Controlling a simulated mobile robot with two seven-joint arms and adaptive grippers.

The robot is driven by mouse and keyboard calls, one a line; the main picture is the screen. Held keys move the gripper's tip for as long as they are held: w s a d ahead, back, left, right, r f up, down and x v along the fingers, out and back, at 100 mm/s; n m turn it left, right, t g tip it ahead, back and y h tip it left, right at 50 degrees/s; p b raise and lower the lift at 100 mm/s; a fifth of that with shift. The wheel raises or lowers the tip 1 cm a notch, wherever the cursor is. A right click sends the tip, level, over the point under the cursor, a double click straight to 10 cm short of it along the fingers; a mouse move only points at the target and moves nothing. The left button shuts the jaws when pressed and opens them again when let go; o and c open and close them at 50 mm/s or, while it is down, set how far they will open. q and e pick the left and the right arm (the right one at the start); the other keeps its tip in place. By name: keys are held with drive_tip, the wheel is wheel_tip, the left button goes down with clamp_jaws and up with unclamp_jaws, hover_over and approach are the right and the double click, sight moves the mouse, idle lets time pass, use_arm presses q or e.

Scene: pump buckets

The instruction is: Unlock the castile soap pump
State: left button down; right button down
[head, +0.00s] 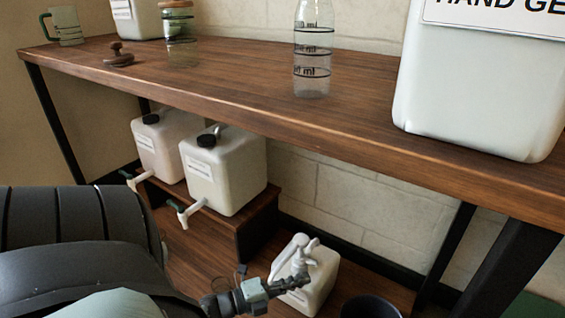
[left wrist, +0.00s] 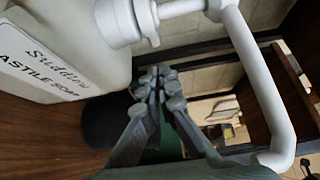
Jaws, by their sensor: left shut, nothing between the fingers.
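The castile soap jug (head: 318,288) is a white container on the low wooden floor under the table. Its label reads "CASTILE SOAP" in the left wrist view (left wrist: 45,60). The white pump (head: 301,246) rises from its top. In the left wrist view, the pump collar (left wrist: 118,22) is at upper left and a long bent white spout (left wrist: 255,85) curves down the right side. My left gripper (head: 303,275) is shut and empty, close beside the pump; its fingertips show in the left wrist view (left wrist: 156,80). I cannot tell whether it touches the pump. My right gripper is out of view.
Two white jugs with taps, one at the back (head: 168,140) and one nearer (head: 225,170), stand on a low wooden step (head: 258,215). The wooden table (head: 230,80) overhangs them. A dark round bin (head: 370,306) is right of the soap jug. A bottle (head: 313,50) stands on the table.

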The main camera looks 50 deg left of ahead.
sight(316, 266)
use_arm(q)
drive_tip(key=shift+w+a+b, duration=0.15)
drive_tip(key=shift+w+a, duration=0.25)
drive_tip(key=shift+w, duration=0.25)
drive_tip(key=shift+w+a+b, duration=0.15)
drive_tip(key=shift+w+a, duration=0.25)
drive_tip(key=shift+w, duration=0.2)
drive_tip(key=shift+d+n+y+p, duration=0.1)
drive_tip(key=shift+n+y+p, duration=0.2)
drive_tip(key=shift+w+y, duration=0.15)
drive_tip(key=shift+y, duration=0.15)
